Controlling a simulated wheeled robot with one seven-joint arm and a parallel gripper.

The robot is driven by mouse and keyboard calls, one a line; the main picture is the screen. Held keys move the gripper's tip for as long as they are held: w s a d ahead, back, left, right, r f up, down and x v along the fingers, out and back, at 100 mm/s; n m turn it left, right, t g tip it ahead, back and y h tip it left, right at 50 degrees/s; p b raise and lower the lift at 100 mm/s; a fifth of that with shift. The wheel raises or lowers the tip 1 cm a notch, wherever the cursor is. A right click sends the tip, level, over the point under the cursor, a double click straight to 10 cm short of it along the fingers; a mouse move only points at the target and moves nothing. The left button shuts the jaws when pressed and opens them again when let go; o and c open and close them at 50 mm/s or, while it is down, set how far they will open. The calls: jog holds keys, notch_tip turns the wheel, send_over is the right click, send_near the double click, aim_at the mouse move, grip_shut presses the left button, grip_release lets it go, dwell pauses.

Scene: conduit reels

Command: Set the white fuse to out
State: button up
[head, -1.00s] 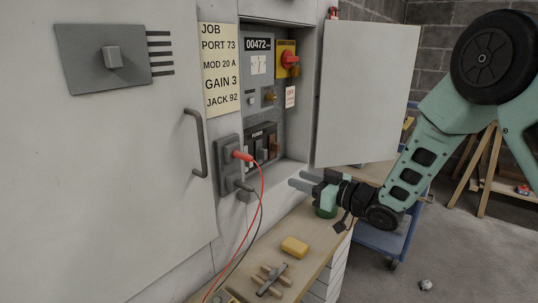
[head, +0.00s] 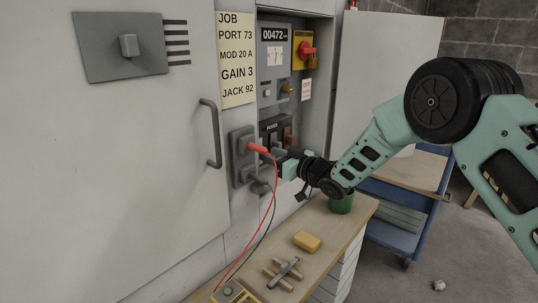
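The fuse block (head: 272,127) is a dark unit labelled as fuses, low in the open cabinet. A brown fuse (head: 288,135) shows at its right side. I cannot make out the white fuse, as the lower part of the block is hidden behind the red plug and my gripper. My gripper (head: 281,160) is at the cabinet opening, just below and in front of the fuse block. Its fingertips are small and partly lost against the dark parts, so I cannot tell how wide they are or whether they touch anything.
A red plug (head: 257,149) with a red lead sits in a grey socket box (head: 242,158) left of my gripper. An open cabinet door (head: 385,75) stands at right.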

jog(key=shift+x, duration=0.95)
grip_shut()
jog(key=v, duration=0.2)
jog(key=shift+s+d, duration=0.15)
jog(key=shift+d, duration=0.05)
grip_release()
